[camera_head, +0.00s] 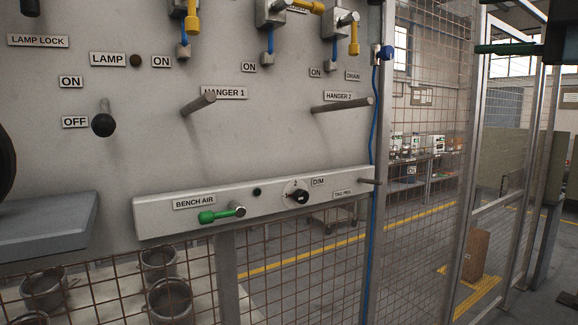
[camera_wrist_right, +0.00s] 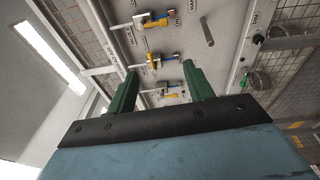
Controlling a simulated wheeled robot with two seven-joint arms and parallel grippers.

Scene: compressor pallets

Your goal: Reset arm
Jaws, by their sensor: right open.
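My right gripper (camera_head: 500,48) shows at the upper right edge of the head view, with a green finger pointing left beside the mesh fence. In the right wrist view, my right gripper (camera_wrist_right: 160,82) has its two green fingers spread apart with nothing between them. The grey panel (camera_head: 250,135) fills the left of the head view and lies beyond the fingers in the wrist view. My left gripper is in neither view.
Pegs under HANGER 1 (camera_head: 198,104) and HANGER 2 (camera_head: 343,106) stick out empty. A bench-air strip (camera_head: 270,204) carries a green lever (camera_head: 221,214) and a dial (camera_head: 297,197). Yellow-handled valves (camera_head: 192,18) are above. Mesh fence (camera_head: 425,150) stands right; a cardboard box (camera_head: 476,254) is on the floor.

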